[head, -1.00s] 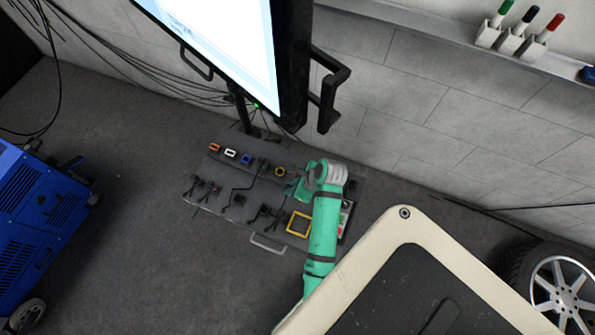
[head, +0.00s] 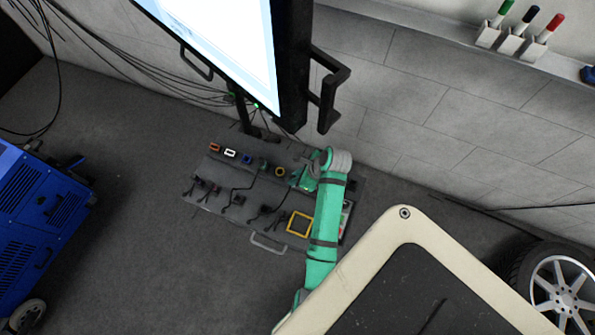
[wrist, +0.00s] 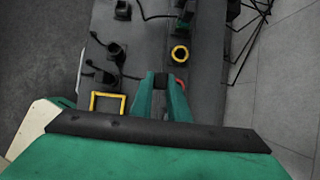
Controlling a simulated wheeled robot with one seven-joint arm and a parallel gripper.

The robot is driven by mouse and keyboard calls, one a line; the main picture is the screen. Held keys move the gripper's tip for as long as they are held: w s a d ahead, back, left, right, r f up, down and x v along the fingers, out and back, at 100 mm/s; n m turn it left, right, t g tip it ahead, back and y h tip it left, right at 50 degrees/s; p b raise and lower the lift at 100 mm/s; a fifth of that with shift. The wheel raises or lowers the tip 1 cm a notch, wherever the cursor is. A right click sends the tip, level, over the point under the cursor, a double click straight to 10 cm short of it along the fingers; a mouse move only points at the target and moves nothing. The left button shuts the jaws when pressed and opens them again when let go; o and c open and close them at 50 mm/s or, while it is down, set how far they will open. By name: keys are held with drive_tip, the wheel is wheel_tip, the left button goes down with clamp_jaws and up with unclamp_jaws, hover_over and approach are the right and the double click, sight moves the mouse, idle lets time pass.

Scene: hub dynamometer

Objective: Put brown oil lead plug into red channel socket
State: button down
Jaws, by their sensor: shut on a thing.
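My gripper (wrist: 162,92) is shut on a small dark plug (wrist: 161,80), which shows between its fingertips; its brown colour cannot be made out. In the head view my gripper (head: 299,182) is over the right part of the panel, largely covered by my wrist. A red socket (wrist: 181,84) shows just right of the right finger in the wrist view, partly hidden by that finger. The plug looks apart from the socket, but the gap in height cannot be told. In the head view the red socket is hidden.
A grey panel (head: 213,171) carries a yellow ring socket (wrist: 180,53), orange (head: 214,147), white (head: 230,153) and blue (head: 246,158) sockets. Several black plugs with leads (wrist: 114,51) lie to the left in the wrist view. A yellow square frame (wrist: 107,94) and monitor stand (head: 243,115) are near.

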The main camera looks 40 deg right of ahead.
drive_tip(key=shift+w+d, duration=0.3)
drive_tip(key=shift+d, duration=0.35)
drive_tip(key=shift+w+d, duration=0.25)
drive_tip(key=shift+d, duration=0.4)
drive_tip(key=shift+w+d, duration=0.3)
drive_tip(key=shift+d, duration=0.35)
drive_tip(key=shift+a, duration=0.15)
drive_tip(key=shift+s+d+f, duration=0.25)
drive_tip(key=shift+f, duration=0.2)
drive_tip(key=shift+w+a, duration=0.15)
drive_tip(key=shift+w, duration=0.1)
drive_tip(key=shift+s+f, duration=0.1)
drive_tip(key=shift+f, duration=0.6)
idle(0.4)
drive_tip(key=shift+f, duration=0.3)
drive_tip(key=shift+f, duration=0.35)
